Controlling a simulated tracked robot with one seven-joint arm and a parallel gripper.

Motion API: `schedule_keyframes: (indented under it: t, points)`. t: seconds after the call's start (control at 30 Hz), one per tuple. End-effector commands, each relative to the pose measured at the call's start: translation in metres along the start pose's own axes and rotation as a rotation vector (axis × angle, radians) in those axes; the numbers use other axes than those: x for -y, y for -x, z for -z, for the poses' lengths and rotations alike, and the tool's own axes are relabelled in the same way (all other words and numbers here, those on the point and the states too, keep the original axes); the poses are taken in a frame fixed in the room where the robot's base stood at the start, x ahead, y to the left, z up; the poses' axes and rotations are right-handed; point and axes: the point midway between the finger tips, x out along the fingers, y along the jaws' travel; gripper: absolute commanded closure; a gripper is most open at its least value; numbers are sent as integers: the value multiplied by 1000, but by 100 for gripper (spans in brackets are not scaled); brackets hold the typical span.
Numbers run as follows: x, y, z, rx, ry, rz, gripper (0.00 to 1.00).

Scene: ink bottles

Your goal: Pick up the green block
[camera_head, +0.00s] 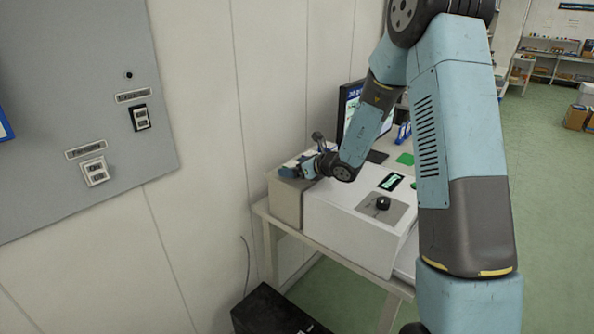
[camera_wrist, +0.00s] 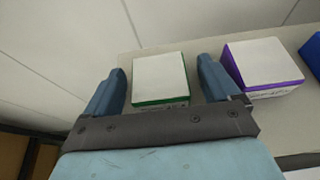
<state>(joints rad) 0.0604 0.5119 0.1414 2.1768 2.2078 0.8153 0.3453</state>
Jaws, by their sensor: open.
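In the wrist view a block with a pale top and green lower edges (camera_wrist: 160,78) sits on a light grey surface. My gripper (camera_wrist: 163,85) is open, with one blue finger on each side of this block. Gaps show between the fingers and the block, and I cannot tell the height of the fingertips above the surface. In the head view my gripper (camera_head: 300,168) is at the far left end of the white machine on the table, and the arm's end hides most of what lies there. The green-edged block cannot be made out in that view.
A purple-edged block (camera_wrist: 262,66) stands close to the right finger, with a blue block (camera_wrist: 314,52) farther right. The wall (camera_wrist: 60,50) is just behind the surface. In the head view a monitor (camera_head: 350,105) and a green flat item (camera_head: 405,159) are on the table.

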Motion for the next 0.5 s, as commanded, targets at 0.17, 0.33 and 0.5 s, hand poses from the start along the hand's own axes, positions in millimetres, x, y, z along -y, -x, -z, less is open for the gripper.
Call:
schedule_keyframes:
  t: [0.17, 0.33, 0.5]
  points:
    - [0, 1, 0, 0, 0, 0, 16]
    - [0, 1, 0, 0, 0, 0, 33]
    - [0, 1, 0, 0, 0, 0, 49]
